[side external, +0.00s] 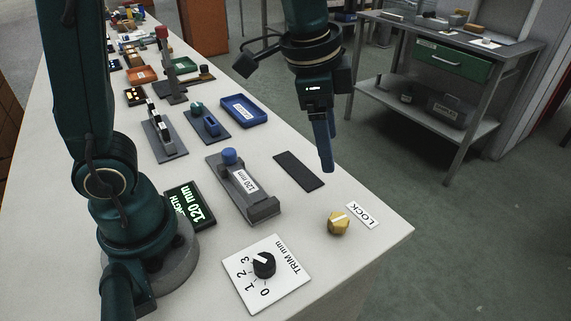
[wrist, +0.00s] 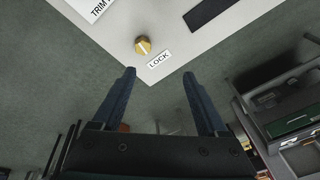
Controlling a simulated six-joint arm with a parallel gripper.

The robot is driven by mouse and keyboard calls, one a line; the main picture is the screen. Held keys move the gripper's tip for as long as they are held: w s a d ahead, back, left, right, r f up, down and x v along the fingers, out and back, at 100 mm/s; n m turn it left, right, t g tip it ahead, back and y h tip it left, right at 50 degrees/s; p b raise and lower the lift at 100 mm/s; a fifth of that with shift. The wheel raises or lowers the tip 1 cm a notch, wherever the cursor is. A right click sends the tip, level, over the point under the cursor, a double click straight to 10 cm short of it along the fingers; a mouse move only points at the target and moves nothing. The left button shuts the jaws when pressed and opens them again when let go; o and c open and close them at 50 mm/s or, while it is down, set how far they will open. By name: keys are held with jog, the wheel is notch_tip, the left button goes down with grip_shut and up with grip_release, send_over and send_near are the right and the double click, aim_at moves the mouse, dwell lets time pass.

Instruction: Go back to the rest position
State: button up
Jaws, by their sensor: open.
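My gripper (side external: 326,145) is raised in the air near the far right edge of the white table (side external: 340,280). In the wrist view my gripper (wrist: 160,95) shows its two blue fingers spread apart with nothing between them. A yellow lock knob (side external: 339,222) with a white line sits near the table corner, beside a LOCK label (side external: 362,215). In the wrist view the yellow knob (wrist: 143,46) lies beyond the fingertips, apart from them. A black trim knob (side external: 264,264) sits on a white dial plate.
A grey fixture (side external: 262,208) labelled 120 mm with a blue knob stands mid-table, beside a green-lit display (side external: 190,206) and a dark flat strip (side external: 299,171). A blue tray (side external: 244,110) and several small fixtures lie farther back. A grey workbench (side external: 440,60) stands beyond the aisle.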

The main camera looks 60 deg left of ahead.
jog(key=s+a+n+t, duration=0.2)
jog(key=s+a+n, duration=0.2)
jog(key=s+n, duration=0.4)
jog(key=s, duration=0.4)
jog(key=shift+a+n+t, duration=0.15)
jog(key=shift+n+t, duration=0.15)
jog(key=shift+t, duration=0.1)
